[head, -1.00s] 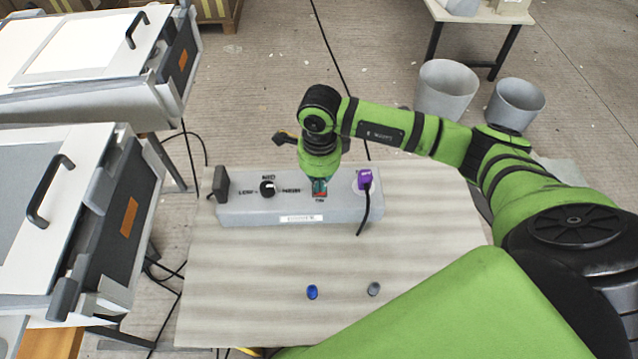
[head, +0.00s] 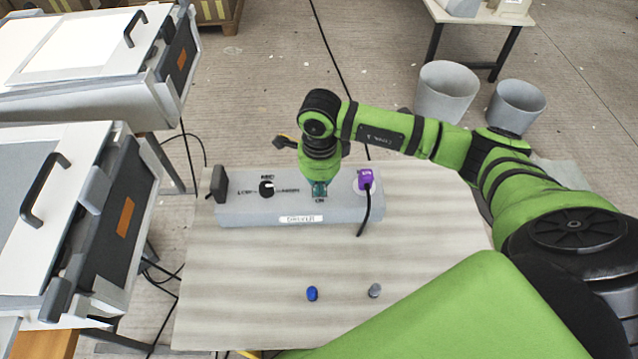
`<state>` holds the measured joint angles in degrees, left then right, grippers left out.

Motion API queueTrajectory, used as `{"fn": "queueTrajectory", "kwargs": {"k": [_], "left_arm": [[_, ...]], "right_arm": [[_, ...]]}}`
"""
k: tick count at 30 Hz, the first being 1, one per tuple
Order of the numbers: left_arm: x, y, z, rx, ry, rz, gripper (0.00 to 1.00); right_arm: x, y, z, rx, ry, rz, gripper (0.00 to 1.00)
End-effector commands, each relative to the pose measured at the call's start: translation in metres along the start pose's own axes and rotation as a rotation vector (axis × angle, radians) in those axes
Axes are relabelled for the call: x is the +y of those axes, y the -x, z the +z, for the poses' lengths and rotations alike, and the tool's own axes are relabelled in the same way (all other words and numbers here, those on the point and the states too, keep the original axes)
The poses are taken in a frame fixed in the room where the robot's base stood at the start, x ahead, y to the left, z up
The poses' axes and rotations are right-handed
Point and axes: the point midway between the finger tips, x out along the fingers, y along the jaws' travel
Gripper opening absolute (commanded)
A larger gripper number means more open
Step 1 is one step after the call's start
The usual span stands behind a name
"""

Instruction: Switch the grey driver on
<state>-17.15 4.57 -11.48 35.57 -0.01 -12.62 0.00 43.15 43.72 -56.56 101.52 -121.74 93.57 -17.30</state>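The grey driver (head: 260,212) is a long box on the table, with a label on its front. A black knob (head: 266,188) points up between printed words on its top. A teal-green rocker switch (head: 319,189) sits right of the knob, above the printed word ON. My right gripper (head: 319,180) points down at the switch; its fingers are mostly hidden by the wrist, so I cannot tell whether they are open or shut, or touching the switch. My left gripper is not in view.
A purple plug (head: 365,179) with a black cable stands on the driver's right end. A blue cap (head: 312,293) and a grey cap (head: 375,290) lie on the table's front part (head: 240,290). Mould machines (head: 70,220) stand at the left; grey buckets (head: 447,90) stand behind.

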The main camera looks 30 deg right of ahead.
Motion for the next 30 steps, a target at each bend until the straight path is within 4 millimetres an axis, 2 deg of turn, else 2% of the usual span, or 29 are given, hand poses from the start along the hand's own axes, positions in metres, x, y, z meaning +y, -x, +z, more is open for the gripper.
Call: {"fn": "queueTrajectory", "kwargs": {"k": [4,10,30], "left_arm": [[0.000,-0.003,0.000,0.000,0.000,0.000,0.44],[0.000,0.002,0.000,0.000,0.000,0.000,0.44],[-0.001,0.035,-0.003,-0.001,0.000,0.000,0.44]], "right_arm": [[0.000,-0.003,0.000,0.000,0.000,-0.001,0.00],[0.000,0.003,0.000,0.000,0.000,-0.001,0.00],[0.000,0.057,0.000,0.001,0.000,-0.002,0.00]]}}
